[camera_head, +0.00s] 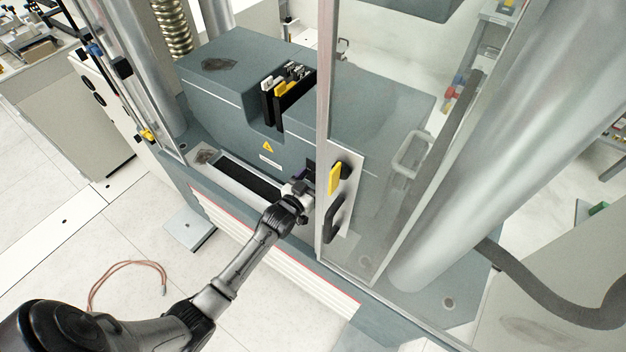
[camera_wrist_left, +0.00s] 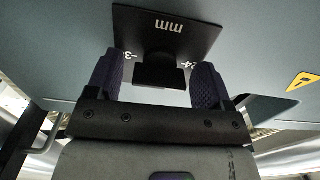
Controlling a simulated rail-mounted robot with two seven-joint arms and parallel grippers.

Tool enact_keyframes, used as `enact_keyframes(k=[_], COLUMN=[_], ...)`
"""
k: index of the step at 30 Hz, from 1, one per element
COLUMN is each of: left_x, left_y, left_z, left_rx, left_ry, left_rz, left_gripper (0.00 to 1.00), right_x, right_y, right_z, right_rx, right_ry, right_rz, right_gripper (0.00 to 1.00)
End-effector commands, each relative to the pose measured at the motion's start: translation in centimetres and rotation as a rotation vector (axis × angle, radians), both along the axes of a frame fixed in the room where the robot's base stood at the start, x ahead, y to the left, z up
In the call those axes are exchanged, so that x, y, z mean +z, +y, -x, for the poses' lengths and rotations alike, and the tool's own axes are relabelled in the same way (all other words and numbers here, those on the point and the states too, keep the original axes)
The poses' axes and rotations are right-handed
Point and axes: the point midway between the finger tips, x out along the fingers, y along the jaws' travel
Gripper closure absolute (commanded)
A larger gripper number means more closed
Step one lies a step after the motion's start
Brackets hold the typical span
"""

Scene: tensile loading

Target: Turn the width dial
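The width dial shows in the left wrist view as a dark knob (camera_wrist_left: 160,72) in front of a black square plate (camera_wrist_left: 165,28) marked "mm", which appears upside down, with numbers partly visible at its sides. My left gripper (camera_wrist_left: 158,84) has its two purple ribbed fingers apart, one on each side of the knob. A narrow gap seems to show between the knob and each finger. In the head view my left gripper (camera_head: 307,178) is at the front face of the grey machine (camera_head: 225,120), beside the door frame; the dial is hidden there. My right gripper is not in view.
A clear door with a yellow-and-black handle (camera_head: 335,180) stands just right of my left gripper. A thick metal column (camera_head: 500,150) is at the right. A recessed slot (camera_head: 240,178) lies left of the gripper. A reddish cable (camera_head: 128,264) lies on the floor.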

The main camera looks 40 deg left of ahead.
Motion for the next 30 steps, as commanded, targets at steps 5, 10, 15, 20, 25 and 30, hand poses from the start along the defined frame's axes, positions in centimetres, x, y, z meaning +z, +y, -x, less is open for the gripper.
enact_keyframes(k=[5,10,15,20,25,30], left_x=[0.0,-0.1,-0.1,-0.1,-0.1,-0.1], left_y=[0.0,0.0,-0.3,-0.6,-0.9,-1.1], left_z=[0.0,0.4,2.7,6.0,9.2,11.7], left_rx=[0.0,0.0,0.0,0.0,0.0,0.0], left_ry=[0.0,0.001,0.002,0.002,0.003,0.002], left_rz=[-0.001,-0.001,-0.002,-0.001,-0.001,-0.001], left_gripper=[0.23,0.23,0.23,0.23,0.23,0.23], right_x=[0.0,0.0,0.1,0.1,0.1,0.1], right_y=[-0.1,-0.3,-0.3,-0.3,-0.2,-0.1], right_z=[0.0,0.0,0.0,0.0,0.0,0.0], right_rx=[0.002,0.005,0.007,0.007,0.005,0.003], right_ry=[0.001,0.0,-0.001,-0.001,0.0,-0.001], right_rz=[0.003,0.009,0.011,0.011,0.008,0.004], right_gripper=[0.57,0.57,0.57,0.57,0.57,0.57])
